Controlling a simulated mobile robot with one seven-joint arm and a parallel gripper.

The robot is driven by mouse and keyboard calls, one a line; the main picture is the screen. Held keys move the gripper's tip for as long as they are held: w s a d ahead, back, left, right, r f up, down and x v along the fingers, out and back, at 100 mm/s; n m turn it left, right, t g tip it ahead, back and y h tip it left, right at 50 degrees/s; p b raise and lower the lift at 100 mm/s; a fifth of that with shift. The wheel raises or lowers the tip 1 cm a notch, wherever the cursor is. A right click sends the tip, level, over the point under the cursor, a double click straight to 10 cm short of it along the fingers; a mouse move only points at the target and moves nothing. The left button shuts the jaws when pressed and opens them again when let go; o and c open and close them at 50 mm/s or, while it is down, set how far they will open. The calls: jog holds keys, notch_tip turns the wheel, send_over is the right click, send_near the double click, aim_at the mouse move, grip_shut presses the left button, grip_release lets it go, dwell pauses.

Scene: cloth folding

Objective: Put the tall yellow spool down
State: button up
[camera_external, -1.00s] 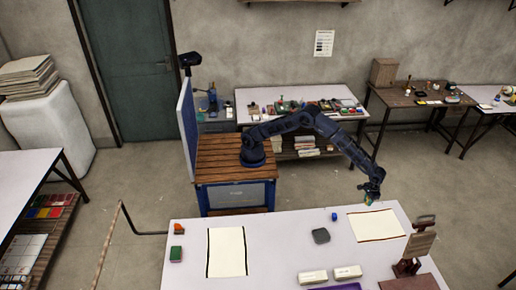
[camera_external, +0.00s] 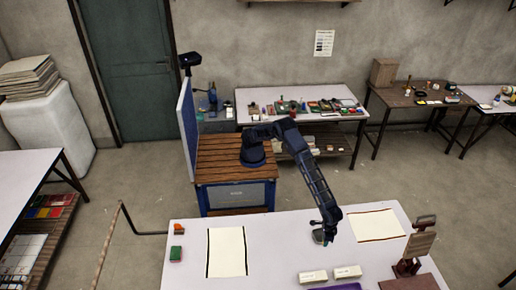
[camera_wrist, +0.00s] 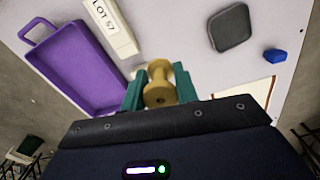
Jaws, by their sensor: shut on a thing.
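The yellow spool (camera_wrist: 158,92) sits between the two teal fingers of my gripper (camera_wrist: 159,76) in the wrist view. My gripper is shut on it. In the external view my gripper (camera_external: 324,238) is low over the white table (camera_external: 285,232), in front of the dark grey pad. The spool is too small and covered to make out there. I cannot tell whether it touches the table.
A white block marked LOT 57 (camera_wrist: 110,27) and a purple tray (camera_wrist: 78,66) lie left of the spool in the wrist view. The dark grey pad (camera_wrist: 230,27) and a blue piece (camera_wrist: 274,55) lie right. A cream sheet (camera_external: 227,252) lies at the table's left.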

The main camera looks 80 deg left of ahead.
aim_at(315, 264)
jog(key=f, duration=0.6)
jog(key=s+f, duration=0.1)
jog(key=f, duration=0.6)
jog(key=s+f, duration=0.1)
jog(key=f, duration=0.6)
jog(key=shift+d, duration=0.35)
jog(key=shift+f, duration=0.15)
jog(key=o, duration=1)
jog(key=shift+c, duration=0.2)
